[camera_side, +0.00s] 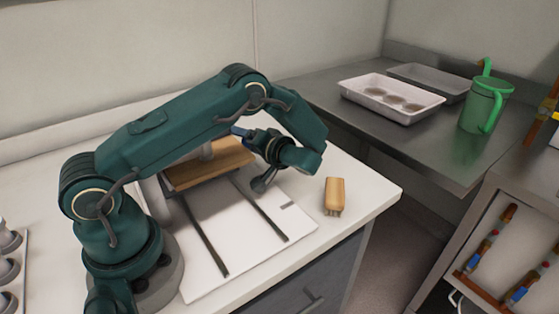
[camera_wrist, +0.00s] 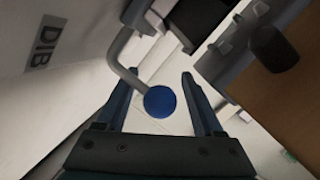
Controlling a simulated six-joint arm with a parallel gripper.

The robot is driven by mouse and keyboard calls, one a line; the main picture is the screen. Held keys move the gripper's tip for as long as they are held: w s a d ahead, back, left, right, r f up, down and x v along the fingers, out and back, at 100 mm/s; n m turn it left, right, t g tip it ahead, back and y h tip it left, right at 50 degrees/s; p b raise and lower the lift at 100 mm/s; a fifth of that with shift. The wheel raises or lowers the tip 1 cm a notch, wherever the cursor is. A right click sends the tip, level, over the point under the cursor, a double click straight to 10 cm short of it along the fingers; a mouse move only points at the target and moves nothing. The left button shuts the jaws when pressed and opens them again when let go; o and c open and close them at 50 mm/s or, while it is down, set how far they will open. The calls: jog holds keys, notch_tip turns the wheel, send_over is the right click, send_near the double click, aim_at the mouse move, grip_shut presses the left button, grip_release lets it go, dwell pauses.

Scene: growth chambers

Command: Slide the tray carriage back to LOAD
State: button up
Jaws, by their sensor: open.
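The tray carriage (camera_side: 225,166) looks like a wooden-topped block at the back end of two dark parallel tracks on a white plate (camera_side: 235,230). My arm partly hides it. In the wrist view a wooden surface (camera_wrist: 285,105), seemingly the carriage, fills the right side, with a dark round knob (camera_wrist: 273,48) at its edge. My gripper (camera_wrist: 159,78) is open, its two fingers apart. A blue ball-ended bent grey rod (camera_wrist: 160,101) shows between the fingers; I cannot tell whether it touches them. In the side view my gripper (camera_side: 240,132) is beside the carriage, its fingertips largely hidden.
A wooden-handled brush (camera_side: 335,194) lies on the white bench right of the plate. A white surface with partial lettering (camera_wrist: 45,45) is close left in the wrist view. The front of the tracks is clear.

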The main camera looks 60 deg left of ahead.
jog(key=shift+c, duration=0.3)
jog(key=c, duration=1)
jog(key=shift+s, duration=0.1)
grip_shut()
jog(key=shift+s+f, duration=0.1)
